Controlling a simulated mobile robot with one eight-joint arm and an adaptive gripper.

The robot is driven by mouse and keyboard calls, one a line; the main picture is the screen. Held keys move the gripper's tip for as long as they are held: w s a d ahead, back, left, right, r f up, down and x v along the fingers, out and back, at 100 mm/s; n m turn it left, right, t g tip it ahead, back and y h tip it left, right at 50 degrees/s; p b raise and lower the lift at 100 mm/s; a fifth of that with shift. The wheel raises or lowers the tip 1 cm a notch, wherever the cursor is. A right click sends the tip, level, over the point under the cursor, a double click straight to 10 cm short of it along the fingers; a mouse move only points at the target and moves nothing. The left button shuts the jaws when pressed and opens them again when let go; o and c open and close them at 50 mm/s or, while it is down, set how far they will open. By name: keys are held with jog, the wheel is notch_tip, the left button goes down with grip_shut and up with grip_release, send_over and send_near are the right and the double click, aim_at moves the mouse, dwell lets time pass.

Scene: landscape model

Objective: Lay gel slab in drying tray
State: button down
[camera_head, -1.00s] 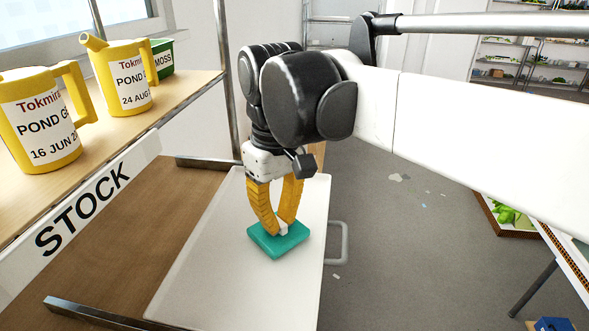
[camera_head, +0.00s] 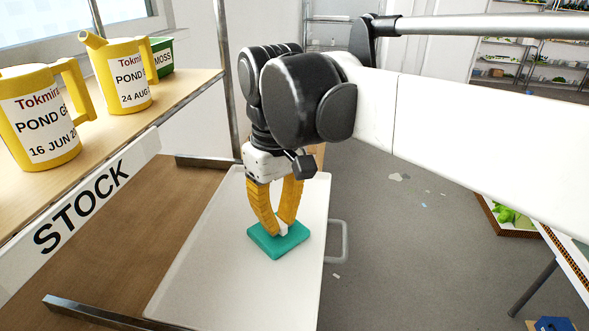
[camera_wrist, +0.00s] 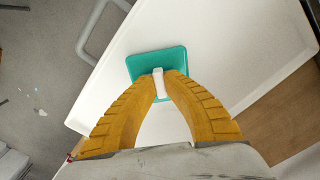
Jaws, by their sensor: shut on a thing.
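The gel slab (camera_head: 270,243) is a flat teal square with a small white tab on top. It is at or just over the white tray (camera_head: 196,285); I cannot tell whether it touches. My gripper (camera_head: 283,229) points down with its yellow fingers shut on the slab's white tab. In the wrist view the slab (camera_wrist: 146,62) shows beyond the fingertips, and the gripper (camera_wrist: 159,82) has the tab between them. The tray (camera_wrist: 230,40) extends around the slab, and the fingers hide part of the slab's near side.
A shelf marked STOCK (camera_head: 84,206) stands at left with yellow pitchers (camera_head: 122,78) and a green MOSS box (camera_head: 161,58). A metal post (camera_head: 227,80) rises behind the tray. A grey handle (camera_head: 340,241) sticks out at the tray's right. Bare tray surface lies in front.

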aim_at(280, 221)
jog(key=c, duration=1.5)
grip_release()
jog(key=shift+r+p, duration=2.45)
jog(key=shift+r, duration=1.1)
jog(key=shift+d+f, duration=0.1)
jog(key=s+d+f+m+t, duration=0.2)
jog(key=d+f+m, duration=0.15)
jog(key=d, duration=0.45)
jog(key=s+d+f+m+t, duration=0.1)
jog(key=d+f+m+t, duration=0.25)
jog(key=d, duration=0.45)
jog(key=s+d+f+m+t, duration=0.2)
jog(key=d+f, duration=0.2)
jog(key=d, duration=0.5)
notch_tip(280, 221, down, 41)
jog(key=b, duration=4)
jog(key=shift+s+b, duration=0.2)
jog(key=shift+b, duration=0.2)
